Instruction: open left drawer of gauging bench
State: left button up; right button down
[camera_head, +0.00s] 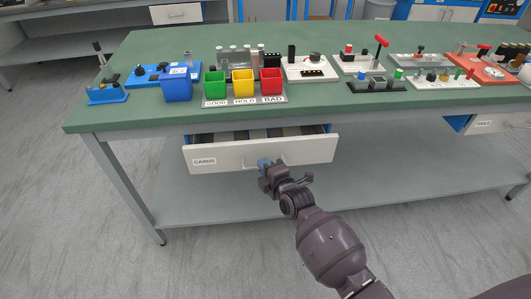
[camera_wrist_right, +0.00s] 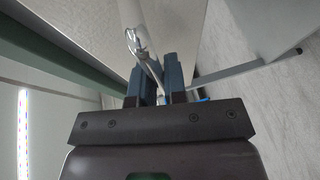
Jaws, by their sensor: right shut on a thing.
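The gauging bench has a green top (camera_head: 140,117). Its left drawer (camera_head: 225,158), white and labelled CARDS, stands partly pulled out, with dividers or cards showing inside. My right gripper (camera_head: 264,163) is at the middle of the drawer front, shut on the drawer's metal handle. In the right wrist view the bar handle (camera_wrist_right: 146,58) passes between the two blue-grey fingers of the gripper (camera_wrist_right: 157,80). My left gripper is not in view.
A second drawer (camera_head: 490,124) with a label is at the bench's right. Blue, green, yellow and red bins (camera_head: 177,86) and several fixtures stand on the top. A lower shelf (camera_head: 200,205) lies under the drawer. Grey floor in front is clear.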

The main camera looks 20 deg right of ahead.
pick_arm(q)
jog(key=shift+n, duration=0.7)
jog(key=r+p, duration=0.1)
jog(key=p, duration=0.1)
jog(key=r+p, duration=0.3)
jog(key=p, duration=0.2)
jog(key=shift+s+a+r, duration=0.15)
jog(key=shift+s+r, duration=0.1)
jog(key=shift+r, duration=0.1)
pick_arm(e)
jog(key=s+a, duration=0.3)
jog(key=s, duration=0.7)
jog(key=s+a, duration=0.3)
jog(key=s, duration=0.8)
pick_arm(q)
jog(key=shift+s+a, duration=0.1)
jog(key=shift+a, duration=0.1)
pick_arm(e)
jog(key=c, duration=1.2)
grip_release()
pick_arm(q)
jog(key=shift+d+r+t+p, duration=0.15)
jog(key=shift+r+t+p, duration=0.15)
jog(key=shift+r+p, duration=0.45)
pick_arm(e)
jog(key=v, duration=1)
jog(key=shift+s, duration=0.4)
